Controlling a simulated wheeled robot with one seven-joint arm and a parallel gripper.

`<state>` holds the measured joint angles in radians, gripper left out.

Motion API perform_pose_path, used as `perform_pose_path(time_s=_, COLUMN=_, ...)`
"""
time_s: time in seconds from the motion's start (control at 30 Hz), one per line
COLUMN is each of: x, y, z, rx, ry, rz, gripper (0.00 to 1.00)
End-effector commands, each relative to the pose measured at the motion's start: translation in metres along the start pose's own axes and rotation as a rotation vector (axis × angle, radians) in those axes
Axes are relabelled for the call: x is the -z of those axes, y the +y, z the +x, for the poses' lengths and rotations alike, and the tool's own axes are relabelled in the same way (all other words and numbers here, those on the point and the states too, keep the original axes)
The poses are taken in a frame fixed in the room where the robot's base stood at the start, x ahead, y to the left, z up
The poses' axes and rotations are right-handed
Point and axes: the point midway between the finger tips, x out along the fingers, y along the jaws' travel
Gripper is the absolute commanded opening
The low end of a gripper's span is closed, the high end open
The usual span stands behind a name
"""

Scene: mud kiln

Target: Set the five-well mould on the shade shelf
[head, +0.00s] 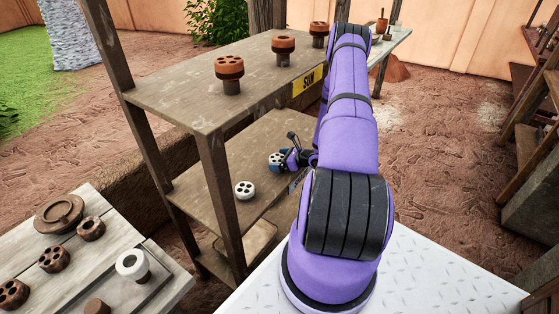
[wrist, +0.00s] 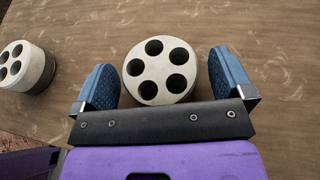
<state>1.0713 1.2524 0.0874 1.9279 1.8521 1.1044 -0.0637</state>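The pale five-well mould (wrist: 158,92) stands on the lower shelf (head: 233,152), under the board marked SUN; its five dark wells show in the wrist view. It is small and partly covered by my gripper in the head view (head: 275,159). My gripper (wrist: 161,62) has one blue finger on each side of this mould. A clear gap shows at the right finger and a thin one at the left, so the gripper is open around it. The lower shelf's own label is mostly hidden behind my arm.
Another pale mould (head: 245,190) with several wells stands nearby on the lower shelf, left of my gripper in the wrist view (wrist: 22,66). Three brown moulds stand on the SUN shelf (head: 185,95) above. A front post (head: 220,200) rises beside the lower shelf. A slatted table (head: 30,240) holds more moulds.

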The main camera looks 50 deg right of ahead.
Motion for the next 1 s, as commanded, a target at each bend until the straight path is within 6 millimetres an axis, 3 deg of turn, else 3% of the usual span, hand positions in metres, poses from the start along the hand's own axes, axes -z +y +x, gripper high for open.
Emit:
perform_pose_path(time_s=0.37, x=-0.003, y=-0.001, z=-0.008, rx=0.002, ry=0.001, rz=0.0, gripper=0.98)
perform_pose_path(time_s=0.8, x=-0.002, y=-0.001, z=-0.089, rx=0.003, ry=0.001, rz=0.001, gripper=0.98)
perform_pose_path(time_s=1.0, x=-0.003, y=-0.001, z=-0.114, rx=0.002, ry=0.0, rz=0.0, gripper=0.98)
